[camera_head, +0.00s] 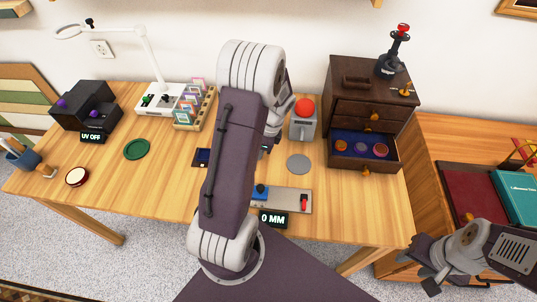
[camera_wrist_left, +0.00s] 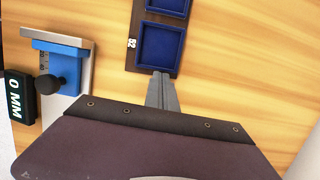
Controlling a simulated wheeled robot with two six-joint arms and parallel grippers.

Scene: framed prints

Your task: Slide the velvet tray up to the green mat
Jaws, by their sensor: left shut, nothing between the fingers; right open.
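The velvet tray (camera_head: 202,157) is a dark tray with blue-lined compartments, mostly hidden behind my left arm in the head view. In the left wrist view the tray (camera_wrist_left: 134,52) shows two blue compartments and the number 52. My left gripper (camera_wrist_left: 161,76) is shut and empty, its fingertips at the tray's near end; I cannot tell whether they touch. It is hidden in the head view. The green mat (camera_head: 137,149) is a round disc on the table, left of the tray with bare wood between. My right gripper (camera_head: 424,266) is open and empty off the table's front right.
A caliper-like gauge (camera_head: 293,201) with a 0 MM display (camera_head: 273,219) lies near the front edge. A grey disc (camera_head: 299,164) and a box with a red button (camera_head: 304,108) are to the right. A drawer (camera_head: 365,162) stands open. A card rack (camera_head: 194,111) is behind.

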